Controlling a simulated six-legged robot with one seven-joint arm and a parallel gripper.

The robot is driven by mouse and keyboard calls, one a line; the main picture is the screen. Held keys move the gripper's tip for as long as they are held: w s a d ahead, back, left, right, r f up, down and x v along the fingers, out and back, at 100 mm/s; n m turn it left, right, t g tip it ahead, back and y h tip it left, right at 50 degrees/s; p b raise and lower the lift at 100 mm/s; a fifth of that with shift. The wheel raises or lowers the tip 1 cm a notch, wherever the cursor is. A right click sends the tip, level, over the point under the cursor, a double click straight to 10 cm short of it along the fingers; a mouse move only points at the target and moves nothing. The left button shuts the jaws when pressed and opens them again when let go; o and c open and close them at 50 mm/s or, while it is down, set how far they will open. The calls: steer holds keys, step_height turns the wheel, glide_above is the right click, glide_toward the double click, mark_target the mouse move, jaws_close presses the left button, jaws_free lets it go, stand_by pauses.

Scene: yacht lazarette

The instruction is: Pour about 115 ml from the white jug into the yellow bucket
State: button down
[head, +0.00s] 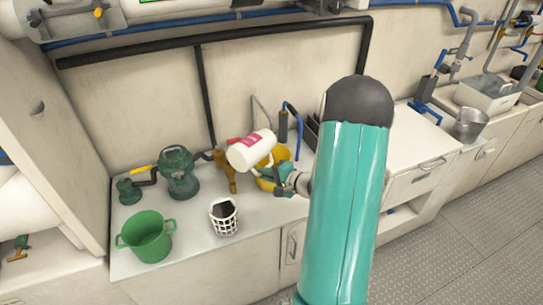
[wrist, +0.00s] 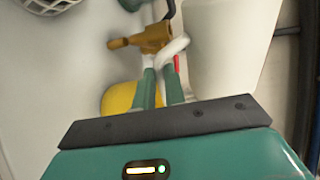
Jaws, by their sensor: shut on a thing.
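The white jug (head: 250,150) with a pink label is held tilted in the air over the counter, its one end towards the left. In the wrist view the jug (wrist: 228,45) fills the upper right. My gripper (wrist: 162,82) is shut on the jug's white handle (wrist: 174,48). The yellow bucket (head: 281,154) is below and behind the jug, partly hidden by the jug and my gripper. In the wrist view only part of the bucket (wrist: 118,97) shows, behind my fingers. I cannot see any liquid or the inside of the bucket.
A bronze valve (head: 224,170) stands just left of the bucket. A green pump (head: 178,175), a green bucket (head: 147,238) and a white basket (head: 224,217) are farther left on the counter. A blue pipe (head: 294,118) rises behind. A metal pot (head: 468,125) is far right.

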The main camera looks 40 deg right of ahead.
steer(key=shift+s+a+r, duration=0.1)
steer(key=shift+a+r, duration=0.15)
steer(key=shift+a, duration=0.05)
stand_by(0.4)
steer(key=shift+f, duration=0.1)
steer(key=shift+d+f+n+h, duration=0.5)
steer(key=shift+n+h, duration=0.1)
steer(key=shift+n, duration=0.3)
